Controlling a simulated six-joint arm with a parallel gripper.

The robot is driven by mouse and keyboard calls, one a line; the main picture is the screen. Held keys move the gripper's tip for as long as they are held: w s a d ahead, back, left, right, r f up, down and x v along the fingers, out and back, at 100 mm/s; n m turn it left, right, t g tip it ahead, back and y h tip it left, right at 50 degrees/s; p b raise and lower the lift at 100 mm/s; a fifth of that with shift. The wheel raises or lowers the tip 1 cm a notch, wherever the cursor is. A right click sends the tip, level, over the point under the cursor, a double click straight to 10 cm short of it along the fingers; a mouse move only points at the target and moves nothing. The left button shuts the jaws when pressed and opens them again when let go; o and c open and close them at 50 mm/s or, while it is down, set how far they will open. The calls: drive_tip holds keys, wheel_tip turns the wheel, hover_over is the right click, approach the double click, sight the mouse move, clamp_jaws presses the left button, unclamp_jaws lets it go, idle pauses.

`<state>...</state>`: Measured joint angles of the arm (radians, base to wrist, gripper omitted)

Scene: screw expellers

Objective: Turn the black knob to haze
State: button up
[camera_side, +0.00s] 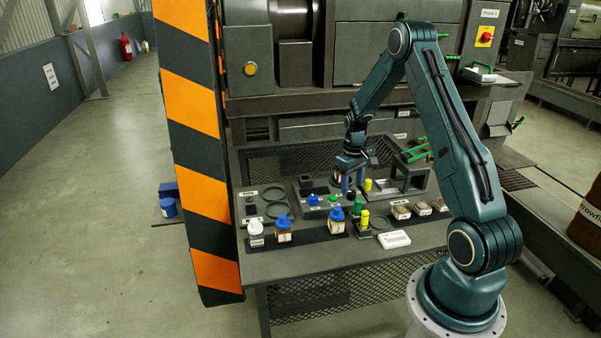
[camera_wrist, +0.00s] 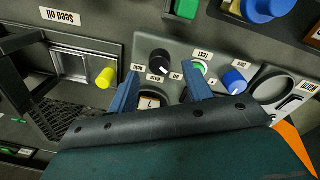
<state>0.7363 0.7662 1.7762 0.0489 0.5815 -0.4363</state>
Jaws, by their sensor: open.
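The black knob (camera_wrist: 159,56) sits on a grey panel in the wrist view, with a white pointer mark on its lower right side. Small white labels stand around the knob; they appear upside down and are too small to read surely. The pointer faces roughly toward the label at lower right (camera_wrist: 174,77). My gripper (camera_wrist: 160,72) is open, its two blue fingers to either side of the knob and apart from it. In the side view my gripper (camera_side: 352,183) points down over the back of the panel, and I cannot make out the black knob there.
A yellow knob (camera_wrist: 106,78), a green button (camera_wrist: 200,67) and a blue knob (camera_wrist: 234,82) flank the black knob. Blue-capped bottles (camera_side: 283,230) and a green cylinder (camera_side: 358,207) stand in front. A dark frame (camera_side: 408,176) rises at the right.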

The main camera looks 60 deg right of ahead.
sight(352, 192)
drive_tip(key=shift+d+f, duration=0.1)
drive_tip(key=shift+f, duration=1.55)
drive_tip(key=c, duration=1)
